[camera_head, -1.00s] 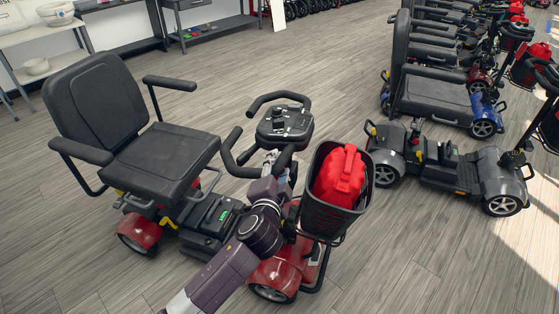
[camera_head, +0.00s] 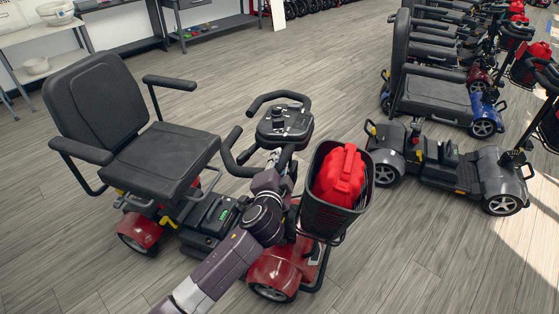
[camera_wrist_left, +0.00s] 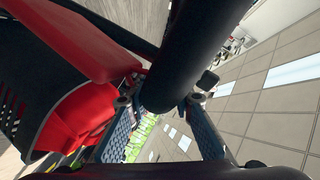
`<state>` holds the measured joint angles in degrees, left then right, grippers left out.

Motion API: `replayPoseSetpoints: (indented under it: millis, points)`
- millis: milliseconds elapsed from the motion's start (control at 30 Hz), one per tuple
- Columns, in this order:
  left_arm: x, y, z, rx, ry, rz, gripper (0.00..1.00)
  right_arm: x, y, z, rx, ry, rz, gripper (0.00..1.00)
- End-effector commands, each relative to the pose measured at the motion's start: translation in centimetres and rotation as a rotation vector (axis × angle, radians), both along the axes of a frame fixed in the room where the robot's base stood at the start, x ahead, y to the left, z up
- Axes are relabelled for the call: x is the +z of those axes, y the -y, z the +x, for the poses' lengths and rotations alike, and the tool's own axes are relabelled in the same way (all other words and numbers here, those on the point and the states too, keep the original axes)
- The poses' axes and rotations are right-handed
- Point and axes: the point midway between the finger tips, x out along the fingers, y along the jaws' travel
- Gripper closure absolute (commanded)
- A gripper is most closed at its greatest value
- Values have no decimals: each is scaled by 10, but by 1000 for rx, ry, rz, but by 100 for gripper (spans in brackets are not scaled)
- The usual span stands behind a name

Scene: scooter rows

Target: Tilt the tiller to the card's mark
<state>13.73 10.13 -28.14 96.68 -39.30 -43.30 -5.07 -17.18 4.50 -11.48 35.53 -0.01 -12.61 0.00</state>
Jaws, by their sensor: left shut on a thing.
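The red scooter's black tiller (camera_head: 285,122), with its loop handlebars and console, stands between the seat and the front basket. My left gripper (camera_head: 284,160) is at the tiller's near side, below the handlebar, partly hidden by my own wrist. In the left wrist view its two blue-grey fingers (camera_wrist_left: 165,97) are on either side of a thick black bar of the tiller (camera_wrist_left: 185,55), shut on it. No card or mark can be made out in either view. My right gripper is not in view.
A black basket (camera_head: 318,216) holding a red can (camera_head: 341,176) hangs close to the right of my left gripper. The black seat (camera_head: 160,160) is to the left. A grey scooter (camera_head: 450,166) stands at right, with open floor between.

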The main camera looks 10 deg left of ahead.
Motion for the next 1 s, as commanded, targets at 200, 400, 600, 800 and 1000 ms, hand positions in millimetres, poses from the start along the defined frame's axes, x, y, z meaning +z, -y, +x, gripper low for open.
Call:
replayPoseSetpoints:
  millis: [200,400,600,800,1000]
  points:
    - [3,-2,1,2,4,1,100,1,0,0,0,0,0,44]
    - [6,-36,5,8,-3,-47,100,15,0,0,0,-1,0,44]
    - [4,-78,10,7,-9,-124,100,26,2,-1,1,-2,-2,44]
    - [3,-89,11,2,-6,-155,100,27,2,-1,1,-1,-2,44]
    - [4,-88,12,0,-3,-156,100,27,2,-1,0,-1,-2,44]
